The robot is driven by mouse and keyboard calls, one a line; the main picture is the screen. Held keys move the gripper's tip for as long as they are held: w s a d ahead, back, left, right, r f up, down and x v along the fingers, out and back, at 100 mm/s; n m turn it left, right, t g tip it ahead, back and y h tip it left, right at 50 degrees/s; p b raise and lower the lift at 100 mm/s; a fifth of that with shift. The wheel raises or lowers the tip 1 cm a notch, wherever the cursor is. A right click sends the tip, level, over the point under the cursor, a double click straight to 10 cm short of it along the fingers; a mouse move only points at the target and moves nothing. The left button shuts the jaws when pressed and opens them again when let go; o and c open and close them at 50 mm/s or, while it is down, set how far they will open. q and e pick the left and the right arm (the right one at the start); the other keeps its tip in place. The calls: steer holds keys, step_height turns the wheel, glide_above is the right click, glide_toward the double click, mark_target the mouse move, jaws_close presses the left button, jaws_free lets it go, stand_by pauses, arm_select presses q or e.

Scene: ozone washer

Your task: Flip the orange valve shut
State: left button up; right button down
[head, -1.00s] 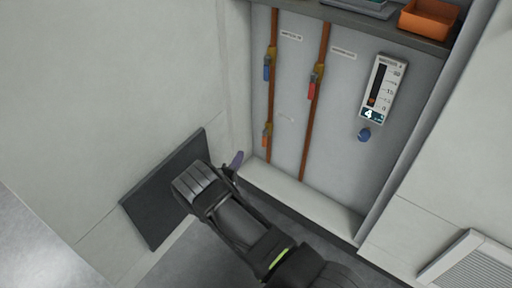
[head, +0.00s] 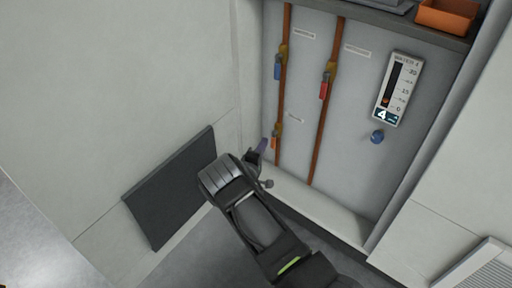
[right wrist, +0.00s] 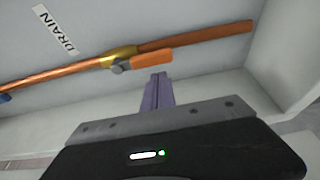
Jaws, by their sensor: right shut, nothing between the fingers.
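The orange valve handle (head: 274,143) is on the lower left copper pipe in the cabinet, below its brass body (head: 278,130). In the right wrist view the handle (right wrist: 152,60) lies roughly along the pipe, beside the brass body (right wrist: 118,55). My right gripper (head: 262,146) is shut and empty, its purple fingers just left of the handle in the head view. In the wrist view the fingertips (right wrist: 158,78) are just below the handle, with a small gap in the picture; I cannot tell whether they touch. My left gripper is not in view.
A blue-handled valve (head: 278,71) sits higher on the same pipe, and a red-handled valve (head: 324,88) is on the pipe to the right. A gauge (head: 398,88) and blue knob (head: 377,136) are further right. The cabinet's pale bottom ledge (head: 320,208) lies below.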

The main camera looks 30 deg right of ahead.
steer(key=shift+s+d, duration=0.15)
steer(key=shift+s, duration=0.3)
